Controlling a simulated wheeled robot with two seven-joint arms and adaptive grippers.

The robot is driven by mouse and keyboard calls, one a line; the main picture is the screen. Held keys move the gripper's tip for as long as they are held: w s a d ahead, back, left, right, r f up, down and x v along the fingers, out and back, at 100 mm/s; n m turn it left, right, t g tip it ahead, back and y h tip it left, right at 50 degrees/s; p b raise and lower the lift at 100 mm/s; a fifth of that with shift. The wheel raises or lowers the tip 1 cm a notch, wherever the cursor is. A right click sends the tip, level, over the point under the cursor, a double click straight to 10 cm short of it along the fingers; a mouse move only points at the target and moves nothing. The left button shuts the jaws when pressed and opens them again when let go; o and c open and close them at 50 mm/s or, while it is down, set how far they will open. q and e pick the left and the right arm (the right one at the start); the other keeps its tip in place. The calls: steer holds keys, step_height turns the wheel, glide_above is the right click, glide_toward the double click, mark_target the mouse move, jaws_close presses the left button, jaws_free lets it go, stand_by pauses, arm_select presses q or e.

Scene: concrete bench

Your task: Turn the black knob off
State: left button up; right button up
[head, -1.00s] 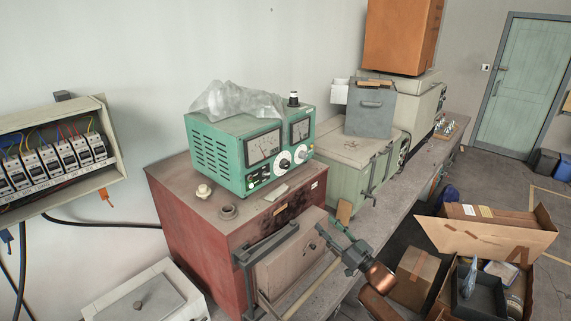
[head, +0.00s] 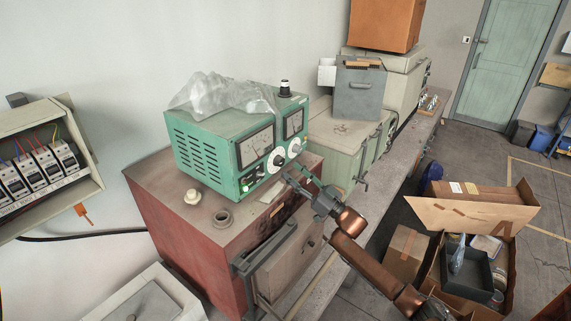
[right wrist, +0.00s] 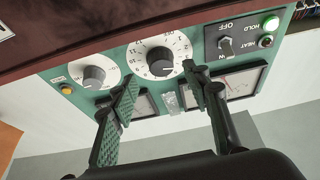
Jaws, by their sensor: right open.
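The green instrument box (head: 212,150) stands on the red cabinet (head: 190,225). Its front has two black knobs on white dials: one nearer the middle (head: 277,160) and one to its right (head: 295,147). The right wrist view shows the panel upside down, with the middle knob (right wrist: 160,65) and the other knob (right wrist: 93,74). A toggle switch (right wrist: 226,46) sits on a black plate marked OFF, beside a lit green lamp (right wrist: 271,23). My right gripper (head: 298,175) is open and empty before the panel; its fingertips appear on either side of the middle dial. Contact cannot be told. My left gripper is out of view.
Crumpled clear plastic (head: 220,95) and a small black-and-white knob-like part (head: 286,88) lie on top of the box. A pale cap (head: 192,197) and a ring (head: 222,218) are on the cabinet. An open carton (head: 475,215) stands on the floor at right.

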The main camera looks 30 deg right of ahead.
mark_target(282, 164)
steer(key=x, duration=0.3)
steer(key=shift+w+a+p, duration=0.1)
steer(key=shift+a+p, duration=0.05)
steer(key=shift+p, duration=0.2)
steer(key=shift+w+a, duration=0.1)
steer(key=shift+w, duration=0.4)
steer(key=shift+c, duration=0.6)
steer(key=c, duration=1)
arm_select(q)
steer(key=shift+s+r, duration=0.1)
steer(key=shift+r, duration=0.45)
arm_select(e)
steer(key=shift+c, duration=0.2)
